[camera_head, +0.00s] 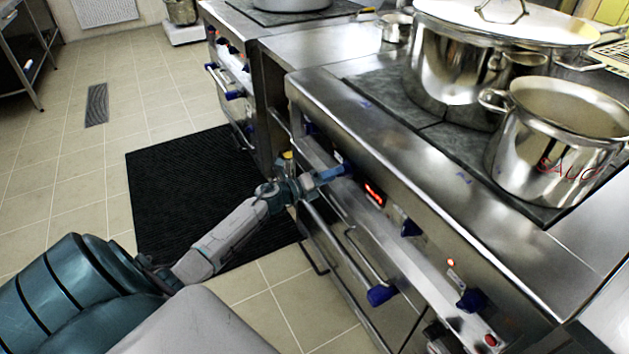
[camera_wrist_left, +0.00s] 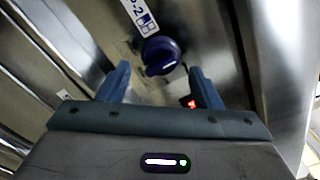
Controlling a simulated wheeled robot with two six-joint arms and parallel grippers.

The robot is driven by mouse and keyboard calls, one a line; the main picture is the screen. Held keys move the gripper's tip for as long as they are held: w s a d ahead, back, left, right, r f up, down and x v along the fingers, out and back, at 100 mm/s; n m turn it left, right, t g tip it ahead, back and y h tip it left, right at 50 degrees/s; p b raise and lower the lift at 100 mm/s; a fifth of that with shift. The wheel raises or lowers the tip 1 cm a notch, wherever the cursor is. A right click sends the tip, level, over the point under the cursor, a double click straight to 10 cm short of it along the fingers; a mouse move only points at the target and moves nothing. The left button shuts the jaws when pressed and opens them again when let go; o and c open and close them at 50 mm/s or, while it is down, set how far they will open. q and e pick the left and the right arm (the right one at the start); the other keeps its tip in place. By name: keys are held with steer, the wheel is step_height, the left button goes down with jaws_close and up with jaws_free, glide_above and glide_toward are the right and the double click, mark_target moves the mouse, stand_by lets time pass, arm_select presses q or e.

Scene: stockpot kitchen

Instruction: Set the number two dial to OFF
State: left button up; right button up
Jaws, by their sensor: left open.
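The number two dial (camera_wrist_left: 160,54) is a round dark blue knob with a short white mark, on the steel front panel. A white label (camera_wrist_left: 140,16) with a 2 and blue squares is beside it in the left wrist view. My left gripper (camera_wrist_left: 160,84) is open. Its two blue fingers point at the dial, one toward each side, and the dial shows just beyond the tips, apart from them. In the head view my left gripper (camera_head: 328,174) is at the stove's front panel and mostly hides this dial. My right gripper is in neither view.
A red lit display (camera_head: 374,194) is right of the gripper. More blue dials, one (camera_head: 410,228) nearer and another (camera_head: 471,299), follow along the panel. An oven handle (camera_head: 380,294) juts out below. A large pot (camera_head: 455,70) and a smaller pot (camera_head: 556,140) stand on the stove.

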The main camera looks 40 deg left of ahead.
arm_select(q)
steer(key=b+v, duration=0.1)
steer(key=v, duration=0.7)
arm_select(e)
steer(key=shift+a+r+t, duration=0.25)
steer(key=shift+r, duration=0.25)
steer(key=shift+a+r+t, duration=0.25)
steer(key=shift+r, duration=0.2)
arm_select(q)
steer(key=shift+s+a, duration=0.1)
